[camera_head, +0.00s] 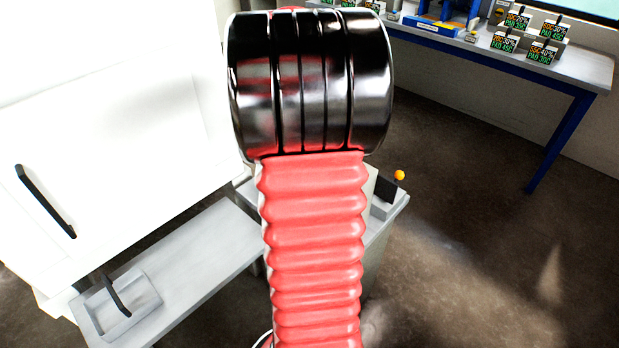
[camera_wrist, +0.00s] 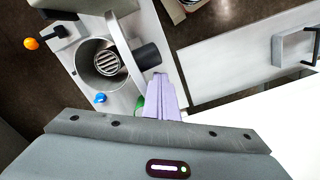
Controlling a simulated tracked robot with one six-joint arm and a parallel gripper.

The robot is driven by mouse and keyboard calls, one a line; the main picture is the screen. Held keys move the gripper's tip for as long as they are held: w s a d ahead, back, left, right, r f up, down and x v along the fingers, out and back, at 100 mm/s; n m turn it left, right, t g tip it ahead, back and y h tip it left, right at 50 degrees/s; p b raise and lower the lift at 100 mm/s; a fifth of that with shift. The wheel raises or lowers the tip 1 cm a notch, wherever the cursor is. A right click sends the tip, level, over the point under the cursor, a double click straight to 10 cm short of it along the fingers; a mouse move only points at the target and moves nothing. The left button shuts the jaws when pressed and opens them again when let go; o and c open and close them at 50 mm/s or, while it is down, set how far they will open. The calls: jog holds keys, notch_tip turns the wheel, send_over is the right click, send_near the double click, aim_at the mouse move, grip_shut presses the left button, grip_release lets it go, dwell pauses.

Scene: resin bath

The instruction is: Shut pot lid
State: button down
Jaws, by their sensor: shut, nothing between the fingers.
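The pot (camera_wrist: 83,66) shows in the wrist view as a round metal opening with a slotted grate inside. Its lid (camera_wrist: 125,50) stands open, seen nearly edge-on along the right side of the opening. A dark cylindrical knob (camera_wrist: 147,55) sticks out from the lid's outer face. My gripper (camera_wrist: 161,84) has lilac fingers, closed together and empty, just below the knob in the picture; I cannot tell whether they touch the lid. In the head view my arm hides the pot, lid and gripper.
An orange-balled lever (camera_head: 399,175) and a blue button (camera_wrist: 100,98) are near the pot. A white cabinet (camera_head: 120,130) and a grey bench with a handled tray (camera_head: 125,305) stand left. A blue-legged table (camera_head: 480,50) stands back right. Floor at right is clear.

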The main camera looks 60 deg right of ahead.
jog(key=s+d+r, duration=0.1)
jog(key=s+d, duration=0.1)
jog(key=d, duration=0.7)
jog(key=shift+r, duration=0.25)
dwell(1.2)
jog(key=shift+d, duration=0.1)
notch_tip(320, 180, up, 8)
dwell(1.8)
dwell(0.7)
